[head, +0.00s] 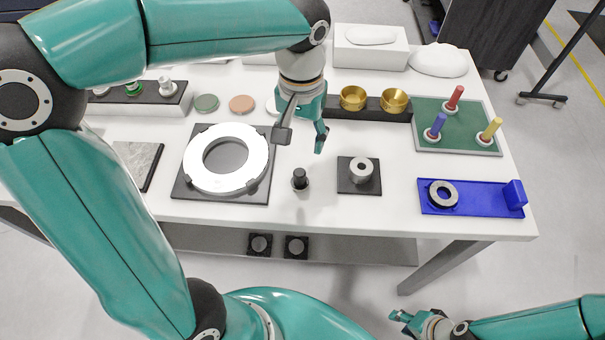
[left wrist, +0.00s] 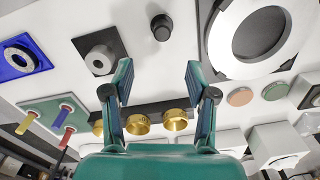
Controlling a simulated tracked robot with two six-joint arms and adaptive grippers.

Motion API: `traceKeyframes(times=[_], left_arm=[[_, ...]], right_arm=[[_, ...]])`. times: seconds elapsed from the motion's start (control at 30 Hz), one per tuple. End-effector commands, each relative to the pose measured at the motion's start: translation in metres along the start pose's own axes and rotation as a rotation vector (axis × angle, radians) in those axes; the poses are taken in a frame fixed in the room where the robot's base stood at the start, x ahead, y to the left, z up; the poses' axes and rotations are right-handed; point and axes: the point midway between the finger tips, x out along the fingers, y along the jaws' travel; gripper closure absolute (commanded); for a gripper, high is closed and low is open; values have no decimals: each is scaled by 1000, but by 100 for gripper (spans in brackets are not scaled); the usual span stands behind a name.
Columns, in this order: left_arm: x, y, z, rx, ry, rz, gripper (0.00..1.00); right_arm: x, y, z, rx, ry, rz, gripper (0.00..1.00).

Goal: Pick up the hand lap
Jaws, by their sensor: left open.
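A small piece with a black knob on a pale round base (head: 300,180), which looks like the hand lap, stands upright on the white table between the ring fixture and a grey cylinder. In the left wrist view its black knob (left wrist: 161,27) shows beyond the fingertips, roughly centred between them. My left gripper (head: 302,138) is open and empty above the table, behind the knobbed piece and apart from it. Its two fingers (left wrist: 159,82) are spread in the left wrist view. My right gripper (head: 404,322) is low at the front, off the table; its jaw is too small to read.
The white ring on a dark plate (head: 184,186) lies left of the knobbed piece. A grey cylinder (head: 362,169) on a dark pad stands right of it. Further right are a blue tray (head: 480,200) and a green peg board (head: 455,145). Brass cups (head: 353,98) stand behind.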

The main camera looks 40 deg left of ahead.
Motion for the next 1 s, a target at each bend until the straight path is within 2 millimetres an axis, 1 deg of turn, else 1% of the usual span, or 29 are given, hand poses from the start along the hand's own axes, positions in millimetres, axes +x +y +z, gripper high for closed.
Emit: traceKeyframes(times=[0.03, 0.1, 0.2, 0.3, 0.57, 0.73, 0.8, 0.9, 1.0], left_arm=[[12, -2, 2, -4, -6, -2, 43], [28, -3, 2, -8, -6, -2, 43], [46, -5, 3, -12, -6, -1, 43], [60, -5, 2, -12, -4, -1, 43], [75, -5, 2, -13, -3, 0, 43], [98, -5, 3, -13, -7, 0, 43], [109, -5, 2, -13, -5, 0, 43], [118, -5, 2, -14, -3, 1, 43], [121, -5, 2, -13, -2, 2, 43]], right_arm=[[0, 0, 0, 0, 0, 0, 60], [0, 0, 0, 0, 0, 0, 60], [0, 0, 0, 0, 1, 0, 60], [0, 0, 0, 0, 1, 0, 60], [-3, -1, 0, 0, 1, 0, 60], [-9, -4, 0, 0, 1, 0, 60], [-9, -3, 0, 0, 1, 0, 60], [-10, -4, 0, 0, 1, 0, 60], [-10, -4, 0, 0, 1, 0, 60]])
